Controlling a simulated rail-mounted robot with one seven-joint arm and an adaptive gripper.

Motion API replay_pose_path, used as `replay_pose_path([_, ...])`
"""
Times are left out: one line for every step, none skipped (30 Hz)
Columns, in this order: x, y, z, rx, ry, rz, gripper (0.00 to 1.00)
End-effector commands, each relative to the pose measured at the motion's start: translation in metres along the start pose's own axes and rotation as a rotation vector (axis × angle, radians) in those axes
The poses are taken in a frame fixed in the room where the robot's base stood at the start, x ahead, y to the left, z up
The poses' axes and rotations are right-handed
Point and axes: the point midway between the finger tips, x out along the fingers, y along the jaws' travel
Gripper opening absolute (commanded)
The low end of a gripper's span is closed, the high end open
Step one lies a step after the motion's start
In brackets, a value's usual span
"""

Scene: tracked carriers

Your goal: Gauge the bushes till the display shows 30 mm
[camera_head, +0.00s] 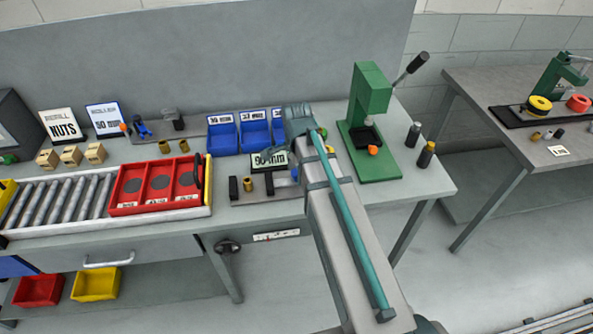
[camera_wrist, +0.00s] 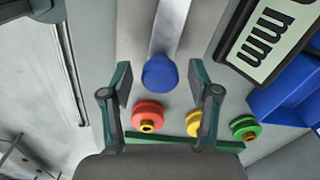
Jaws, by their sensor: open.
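My gripper (camera_wrist: 161,78) is open and empty. In the wrist view a blue knob (camera_wrist: 160,73) on a pale bar lies between its fingertips; I cannot tell if they touch it. In the head view my arm hides most of this spot. The display (camera_head: 268,160) stands beside it, and its number looks like 50 mm, though the first digit is unclear. The wrist view shows only its "mm" (camera_wrist: 265,37). A brass bush (camera_head: 248,184) stands by dark blocks on the gauge plate (camera_head: 265,196). Two more brass bushes (camera_head: 165,147) (camera_head: 184,146) stand behind the red tray.
Red (camera_wrist: 147,115), yellow (camera_wrist: 197,123) and green (camera_wrist: 245,128) discs with brass centres sit near my fingers. Blue bins (camera_head: 222,138) stand behind the display. A green press (camera_head: 371,95) stands right of my arm. The red tray (camera_head: 112,203) sits on a roller conveyor at left.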

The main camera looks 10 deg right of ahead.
Motion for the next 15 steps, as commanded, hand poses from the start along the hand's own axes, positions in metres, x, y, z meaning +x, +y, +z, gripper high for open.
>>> replay_pose_path([0.0010, 0.0002, 0.0000, 0.000, 0.000, 0.000, 0.61])
replay_pose_path([0.0013, 0.0002, 0.0000, 0.000, 0.000, 0.000, 0.61])
replay_pose_path([0.0016, 0.0001, 0.0000, 0.000, 0.000, 0.000, 0.61])
replay_pose_path([0.0017, 0.0001, 0.0000, 0.000, 0.000, 0.000, 0.61])
replay_pose_path([0.0017, 0.0001, 0.0000, 0.000, 0.000, 0.000, 0.61])
replay_pose_path([0.0017, 0.0001, 0.0000, 0.000, 0.000, 0.000, 0.61])
replay_pose_path([0.0016, 0.0001, 0.0000, 0.000, 0.000, 0.000, 0.61])
replay_pose_path([0.0016, 0.0001, 0.0000, 0.000, 0.000, 0.000, 0.61])
replay_pose_path([0.0016, 0.0000, 0.0000, 0.000, 0.000, 0.000, 0.61])
replay_pose_path([0.0015, 0.0000, 0.0000, 0.000, 0.000, 0.000, 0.56])
replay_pose_path([0.0015, 0.0000, 0.0000, 0.000, 0.000, 0.000, 0.51])
replay_pose_path([0.0015, 0.0000, 0.0000, 0.000, 0.000, 0.000, 0.45])
replay_pose_path([0.0015, 0.0000, 0.0000, 0.000, 0.000, 0.000, 0.40])
replay_pose_path([0.0014, 0.0000, 0.0000, 0.000, 0.000, 0.000, 0.35])
replay_pose_path([0.0014, 0.0000, 0.0000, 0.000, 0.000, 0.000, 0.28])
